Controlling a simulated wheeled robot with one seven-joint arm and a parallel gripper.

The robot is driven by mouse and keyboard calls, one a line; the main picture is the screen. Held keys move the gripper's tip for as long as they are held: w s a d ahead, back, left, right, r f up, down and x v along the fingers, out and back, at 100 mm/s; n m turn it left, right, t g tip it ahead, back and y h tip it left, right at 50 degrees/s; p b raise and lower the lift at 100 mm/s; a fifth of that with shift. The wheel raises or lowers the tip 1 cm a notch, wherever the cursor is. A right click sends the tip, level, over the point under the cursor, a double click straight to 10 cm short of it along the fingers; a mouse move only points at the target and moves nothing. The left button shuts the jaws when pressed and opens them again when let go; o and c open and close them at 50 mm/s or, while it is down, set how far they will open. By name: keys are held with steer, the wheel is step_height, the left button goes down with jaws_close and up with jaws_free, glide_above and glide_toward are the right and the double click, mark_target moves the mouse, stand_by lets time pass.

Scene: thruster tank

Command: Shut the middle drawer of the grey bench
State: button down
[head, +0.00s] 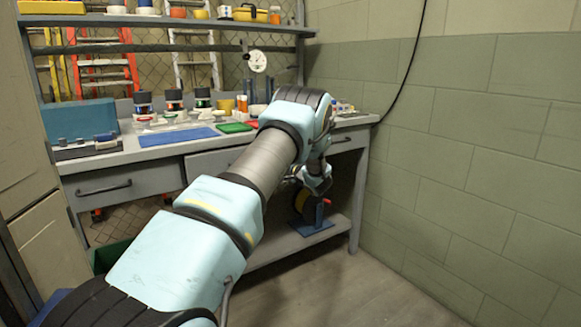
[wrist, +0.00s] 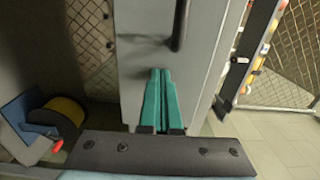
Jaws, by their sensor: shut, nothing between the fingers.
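The grey bench (head: 130,152) stands against the back, with drawers under its top. The middle drawer (head: 212,162) shows its left part in the head view; my arm hides the rest, and I cannot tell how far out it is. In the wrist view a grey drawer front (wrist: 138,40), probably the middle one, carries a dark bar handle (wrist: 180,25). My gripper (wrist: 161,72) is shut and empty, its green fingers pointing at this front beside the handle's end. Contact is unclear. In the head view my gripper (head: 318,186) is low, right of my forearm.
The left drawer (head: 122,186) has a dark handle. A yellow-and-black spool (wrist: 62,115) on a blue stand (head: 312,228) sits on the lower shelf. Bottles, trays and a blue box (head: 80,120) stand on the bench top. The floor at right is clear beside the wall.

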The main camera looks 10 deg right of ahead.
steer(key=x, duration=0.4)
steer(key=shift+w+a, duration=0.1)
steer(key=shift+w, duration=0.05)
steer(key=shift+w+a+r, duration=0.1)
steer(key=shift+w+r, duration=0.1)
